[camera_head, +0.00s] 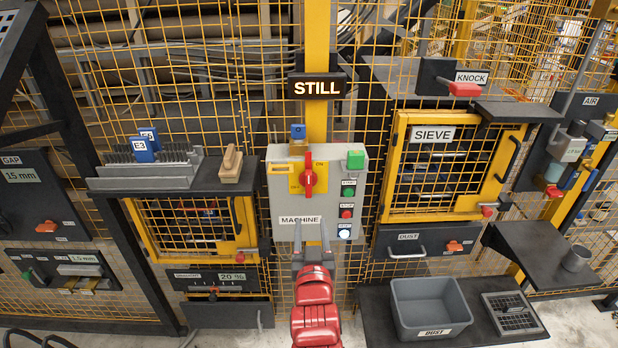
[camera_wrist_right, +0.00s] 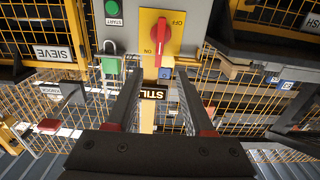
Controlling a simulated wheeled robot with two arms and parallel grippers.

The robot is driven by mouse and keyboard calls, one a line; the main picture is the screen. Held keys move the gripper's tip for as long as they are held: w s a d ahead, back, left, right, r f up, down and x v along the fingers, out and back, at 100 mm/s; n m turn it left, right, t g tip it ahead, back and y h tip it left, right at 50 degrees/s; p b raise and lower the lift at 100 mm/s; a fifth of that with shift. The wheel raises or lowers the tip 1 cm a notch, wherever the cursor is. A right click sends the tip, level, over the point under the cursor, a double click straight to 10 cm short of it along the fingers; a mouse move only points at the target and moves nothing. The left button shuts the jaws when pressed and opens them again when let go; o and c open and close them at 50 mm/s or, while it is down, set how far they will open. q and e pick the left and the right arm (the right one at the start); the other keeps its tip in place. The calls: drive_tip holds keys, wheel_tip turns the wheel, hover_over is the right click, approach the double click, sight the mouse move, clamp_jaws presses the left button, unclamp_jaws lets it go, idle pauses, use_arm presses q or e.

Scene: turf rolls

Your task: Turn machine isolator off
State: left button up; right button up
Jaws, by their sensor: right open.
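The machine isolator is a red rotary handle (camera_head: 309,177) on a yellow plate marked ON and OFF, on the grey MACHINE box (camera_head: 284,205). The handle stands about upright, its upper end near the ON label. The red handle (camera_wrist_right: 162,36) also shows upside down in the right wrist view, ahead of the fingers. My right gripper (camera_head: 311,232) is open and empty, just below and in front of the box in the head view; its spread fingers (camera_wrist_right: 160,78) appear apart from the handle. My left gripper is not in view.
A sign (camera_head: 317,87) above reads STILL. A blue tag-like piece (camera_head: 298,131) sits above the box; a green block (camera_head: 355,160) and several buttons are at its right. A shelf with a wooden brush (camera_head: 231,163) juts out left. A grey DUST bin (camera_head: 432,306) stands lower right.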

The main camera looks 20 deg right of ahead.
sight(309, 181)
drive_tip(key=p+x, duration=0.4)
drive_tip(key=x, duration=1.2)
drive_tip(key=shift+w+d, duration=0.1)
drive_tip(key=shift+w, duration=0.05)
drive_tip(key=shift+w+f, duration=0.1)
drive_tip(key=shift+w, duration=0.25)
clamp_jaws()
